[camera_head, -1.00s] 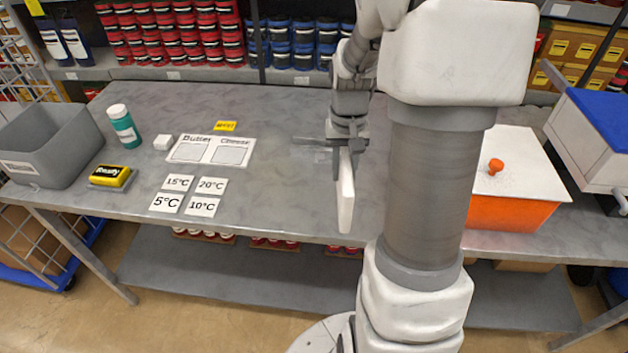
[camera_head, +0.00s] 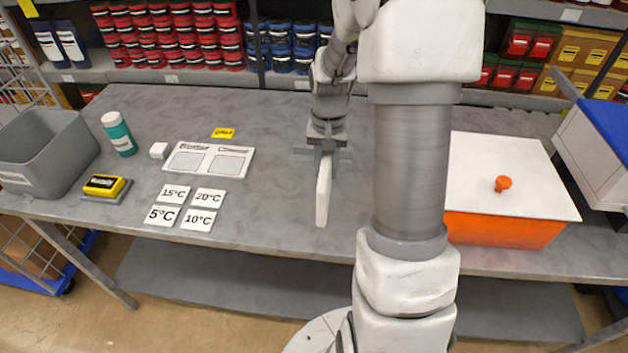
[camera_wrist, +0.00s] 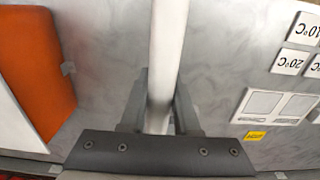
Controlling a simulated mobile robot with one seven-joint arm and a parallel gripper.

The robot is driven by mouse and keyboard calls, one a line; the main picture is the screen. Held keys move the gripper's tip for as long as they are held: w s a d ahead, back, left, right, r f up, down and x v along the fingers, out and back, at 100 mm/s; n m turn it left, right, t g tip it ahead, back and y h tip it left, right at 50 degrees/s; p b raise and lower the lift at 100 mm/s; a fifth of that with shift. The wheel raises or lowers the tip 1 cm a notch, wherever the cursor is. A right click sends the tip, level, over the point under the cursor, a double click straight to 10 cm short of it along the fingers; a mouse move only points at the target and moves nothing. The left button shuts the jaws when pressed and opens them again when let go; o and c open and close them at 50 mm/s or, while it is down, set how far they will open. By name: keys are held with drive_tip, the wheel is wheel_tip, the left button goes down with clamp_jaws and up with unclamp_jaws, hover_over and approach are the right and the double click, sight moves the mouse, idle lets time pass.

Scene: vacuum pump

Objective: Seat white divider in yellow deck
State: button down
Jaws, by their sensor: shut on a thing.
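My gripper (camera_head: 326,150) is shut on the white divider (camera_head: 322,196), a thin white slab held upright on its edge, pointing toward the table's front edge. The divider also shows between the two fingers in the wrist view (camera_wrist: 167,60). I cannot tell whether its lower edge touches the table. An orange box (camera_head: 505,229) with a white lid and orange knob stands to the right of my arm. I see no clearly yellow deck; a small yellow-and-black block (camera_head: 104,185) sits on a grey base at the left, and a yellow label (camera_head: 223,133) lies at the back.
The table (camera_head: 270,200) is clear between the cards and my gripper.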

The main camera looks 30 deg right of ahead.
drive_tip(key=shift+w+a+f+p, duration=0.1)
drive_tip(key=shift+w+a+f, duration=0.3)
drive_tip(key=shift+f, duration=0.6)
drive_tip(key=shift+w+a+f+p, duration=0.15)
drive_tip(key=shift+w+f, duration=0.3)
drive_tip(key=shift+f, duration=0.5)
drive_tip(key=shift+w+a+f+p, duration=0.1)
drive_tip(key=shift+w+a+f, duration=0.3)
drive_tip(key=shift+f, duration=0.6)
drive_tip(key=shift+f, duration=0.1)
drive_tip(key=c, duration=1.1)
unclamp_jaws()
drive_tip(key=shift+f, duration=0.1)
drive_tip(key=o, duration=0.5)
drive_tip(key=shift+c, duration=0.2)
